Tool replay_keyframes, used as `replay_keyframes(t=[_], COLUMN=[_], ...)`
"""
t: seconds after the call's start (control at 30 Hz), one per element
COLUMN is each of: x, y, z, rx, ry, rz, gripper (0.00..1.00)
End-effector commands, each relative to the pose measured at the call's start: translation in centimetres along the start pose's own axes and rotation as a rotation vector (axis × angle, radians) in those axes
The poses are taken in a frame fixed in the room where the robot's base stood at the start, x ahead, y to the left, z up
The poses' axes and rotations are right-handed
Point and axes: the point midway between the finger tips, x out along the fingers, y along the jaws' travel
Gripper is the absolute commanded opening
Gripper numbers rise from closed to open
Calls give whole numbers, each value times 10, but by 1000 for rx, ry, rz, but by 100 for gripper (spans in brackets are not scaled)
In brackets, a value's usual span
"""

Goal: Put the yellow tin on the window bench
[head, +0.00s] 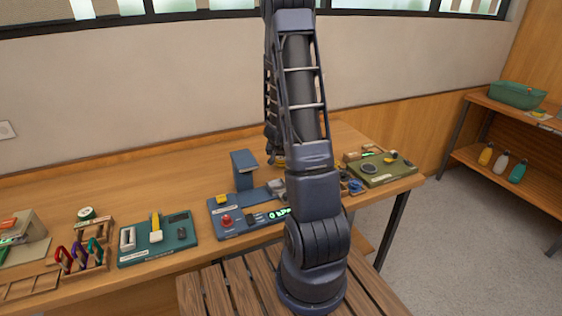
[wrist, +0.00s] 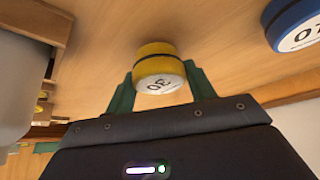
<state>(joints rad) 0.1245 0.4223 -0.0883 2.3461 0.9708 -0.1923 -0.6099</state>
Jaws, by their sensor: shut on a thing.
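The yellow tin (wrist: 152,66) has a dark band and a white numbered end. In the wrist view it sits between the green fingers of my gripper (wrist: 160,78), which is shut on it. A wood surface shows behind the tin; I cannot tell whether they touch. In the head view my arm hides most of the gripper, and only a small yellow patch (head: 279,162) shows beside the arm, over the bench. A long wooden bench (head: 150,186) runs along the wall under the windows.
A blue tin (wrist: 293,22) is at the upper right of the wrist view. On the bench stand a blue device (head: 238,222), a teal tray (head: 157,240), a rack of coloured clips (head: 83,258) and an olive board (head: 380,168). A shelf with bottles (head: 500,162) stands right.

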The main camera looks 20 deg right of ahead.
Motion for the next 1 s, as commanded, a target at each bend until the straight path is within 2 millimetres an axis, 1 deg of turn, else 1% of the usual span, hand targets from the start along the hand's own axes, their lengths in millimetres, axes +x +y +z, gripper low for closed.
replay_keyframes(t=[0.17, 0.37, 0.73, 1.0], x=[-16, -22, -39, -44], y=[-3, -1, -2, -1], z=[-9, -12, -22, -24], rx=[1, -2, 0, -2], ry=[4, -2, 3, -6], rz=[-7, 1, -5, 0], gripper=[28, 28, 28, 28])
